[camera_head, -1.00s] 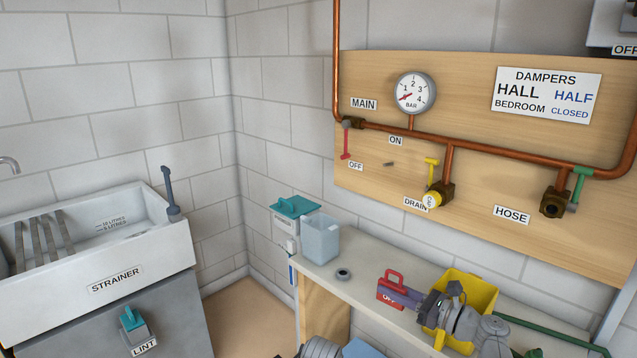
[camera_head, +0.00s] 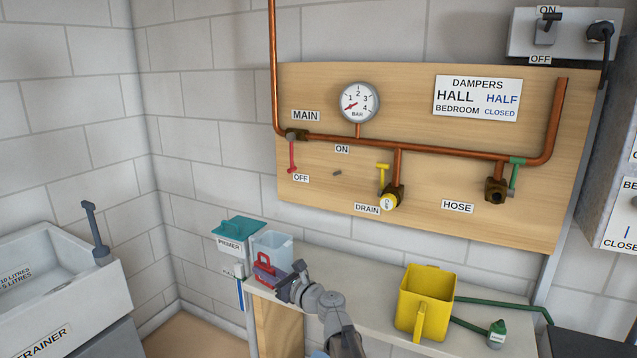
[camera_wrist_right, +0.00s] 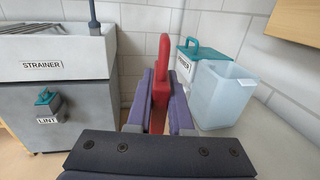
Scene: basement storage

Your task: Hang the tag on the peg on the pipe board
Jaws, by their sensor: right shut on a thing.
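The red tag (camera_head: 264,262) with a loop handle is in my right gripper (camera_head: 274,277), in front of the clear bin on the bench. In the right wrist view the red tag (camera_wrist_right: 161,85) stands upright between the two purple fingers of the gripper (camera_wrist_right: 160,105), which are shut on it. The pipe board (camera_head: 420,190) is on the wall above and to the right of the gripper. A small dark peg (camera_head: 337,173) sticks out of the board, right of the OFF label and below the ON label. The peg is bare. My left gripper is not in view.
A clear bin (camera_head: 273,246) and a teal-lidded PRIMER box (camera_head: 236,232) stand at the bench's left end.

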